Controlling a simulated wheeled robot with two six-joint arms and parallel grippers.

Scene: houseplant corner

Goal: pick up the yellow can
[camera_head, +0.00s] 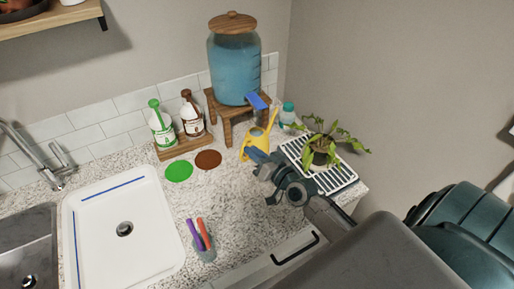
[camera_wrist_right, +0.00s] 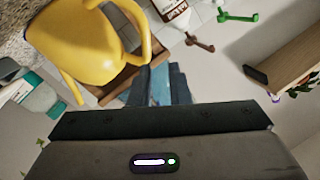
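The yellow can (camera_head: 262,138) is a small watering can, upright in front of the wooden stand, its spout up to the right. In the right wrist view the can (camera_wrist_right: 85,38) fills the upper left, its curved handle reaching the fingertips. My right gripper (camera_head: 254,154) is at the near side of the can and covers part of it. I cannot tell whether the can touches the counter. My left gripper is not in view.
A blue drink dispenser (camera_head: 233,70) stands on a wooden stand (camera_head: 228,112) behind the can. A potted plant (camera_head: 322,148) on a white rack (camera_head: 336,180) and a teal bottle (camera_head: 288,113) are close at right. Pump bottles (camera_head: 162,128) stand left. The front counter holds a pen cup (camera_head: 204,250).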

